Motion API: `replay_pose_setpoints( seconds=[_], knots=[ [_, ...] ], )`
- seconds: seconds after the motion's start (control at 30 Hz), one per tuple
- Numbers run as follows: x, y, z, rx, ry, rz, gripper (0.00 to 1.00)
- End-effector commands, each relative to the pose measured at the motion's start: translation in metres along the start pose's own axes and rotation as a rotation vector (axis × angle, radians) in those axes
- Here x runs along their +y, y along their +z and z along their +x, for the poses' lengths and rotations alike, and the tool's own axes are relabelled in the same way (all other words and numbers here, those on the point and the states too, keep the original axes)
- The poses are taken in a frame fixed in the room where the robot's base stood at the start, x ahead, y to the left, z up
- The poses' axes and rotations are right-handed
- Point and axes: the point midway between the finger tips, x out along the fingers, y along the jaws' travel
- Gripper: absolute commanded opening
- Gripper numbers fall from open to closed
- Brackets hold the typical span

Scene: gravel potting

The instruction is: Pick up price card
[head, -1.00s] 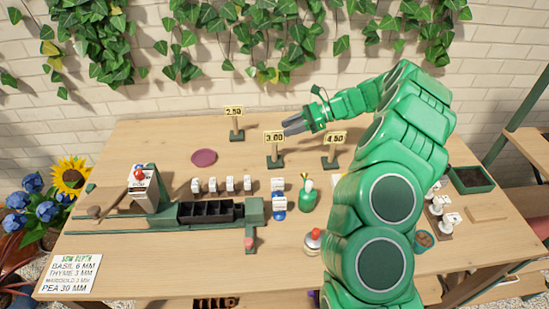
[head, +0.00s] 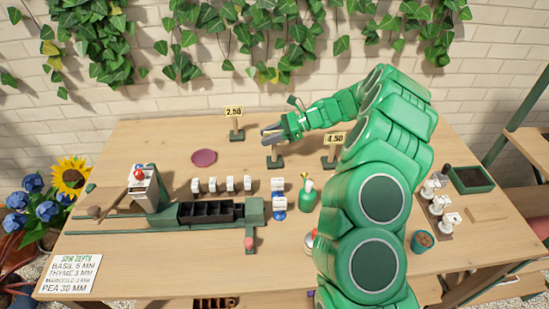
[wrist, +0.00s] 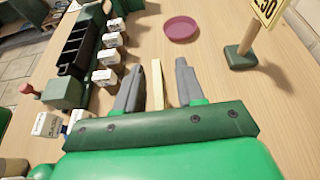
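Three price cards stand on posts with green bases at the back of the table. My gripper (head: 272,131) is at the middle card (head: 275,161), whose base and lower post show below the fingers. Its face is mostly hidden. In the wrist view my gripper (wrist: 157,76) is open, with a pale yellow strip, apparently this card's edge (wrist: 156,90), between the fingers. Narrow gaps appear on both sides of it. The 2.50 card (head: 234,112) stands to the left and also shows in the wrist view (wrist: 266,11). The 4.50 card (head: 335,138) stands to the right, close to my arm.
A purple saucer (head: 204,158) lies left of the middle card. Small white-labelled items (head: 230,184), a black compartment tray (head: 207,213) and a green bottle (head: 307,196) stand nearer the front. The table is clear around the saucer.

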Motion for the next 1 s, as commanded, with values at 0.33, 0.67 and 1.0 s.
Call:
replay_pose_setpoints(
  seconds=[0.33,0.67,1.0],
  knots=[
    [0.0000,-0.0002,-0.0005,0.000,0.000,0.000,0.00],
    [0.0000,-0.0002,-0.0005,0.000,-0.001,0.000,0.00],
    [0.0000,-0.0002,-0.0005,0.000,0.000,0.000,0.00]
  ],
)
